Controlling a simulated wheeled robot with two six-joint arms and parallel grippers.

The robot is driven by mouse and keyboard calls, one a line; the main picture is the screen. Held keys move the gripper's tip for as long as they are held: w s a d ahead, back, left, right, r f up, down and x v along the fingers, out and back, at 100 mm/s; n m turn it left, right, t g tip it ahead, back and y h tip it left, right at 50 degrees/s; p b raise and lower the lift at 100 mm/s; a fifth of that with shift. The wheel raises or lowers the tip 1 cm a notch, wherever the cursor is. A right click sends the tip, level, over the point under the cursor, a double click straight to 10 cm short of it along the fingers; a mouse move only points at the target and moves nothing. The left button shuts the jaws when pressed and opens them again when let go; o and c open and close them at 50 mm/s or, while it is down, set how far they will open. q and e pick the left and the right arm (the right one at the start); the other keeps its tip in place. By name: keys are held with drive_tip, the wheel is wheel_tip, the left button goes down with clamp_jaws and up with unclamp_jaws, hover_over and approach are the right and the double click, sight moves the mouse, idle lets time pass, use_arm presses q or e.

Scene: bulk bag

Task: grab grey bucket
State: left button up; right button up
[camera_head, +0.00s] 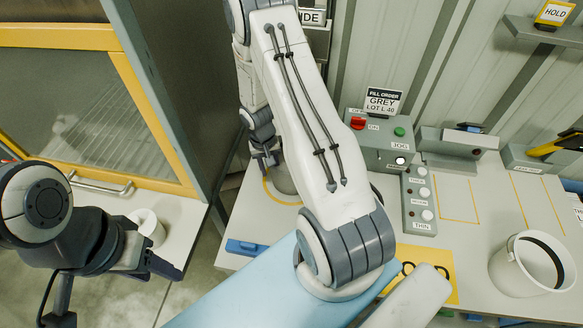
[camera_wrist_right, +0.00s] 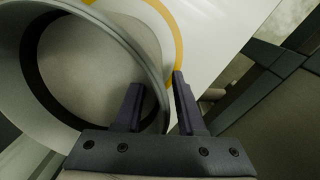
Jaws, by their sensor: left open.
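The grey bucket (camera_head: 284,182) stands on the bench inside a yellow ring, partly hidden behind my right arm. In the right wrist view its open mouth and wall (camera_wrist_right: 105,28) fill the left side. My right gripper (camera_head: 266,160) is at its rim. In the right wrist view the jaws (camera_wrist_right: 157,85) are apart, one finger inside the mouth and one outside, with the rim between them. I see no clear grip on the wall. My left gripper (camera_head: 165,268) is open and empty at the lower left, away from the grey bucket.
A white bucket (camera_head: 507,268) with a dark inner band stands at the right. A control box (camera_head: 385,143) with buttons and a grey button panel (camera_head: 419,200) stand mid-bench. A small white pot (camera_head: 149,226) sits by the yellow-framed cabinet (camera_head: 135,95).

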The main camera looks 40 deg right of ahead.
clamp_jaws()
drive_tip(key=shift+r, duration=0.1)
idle(1.2)
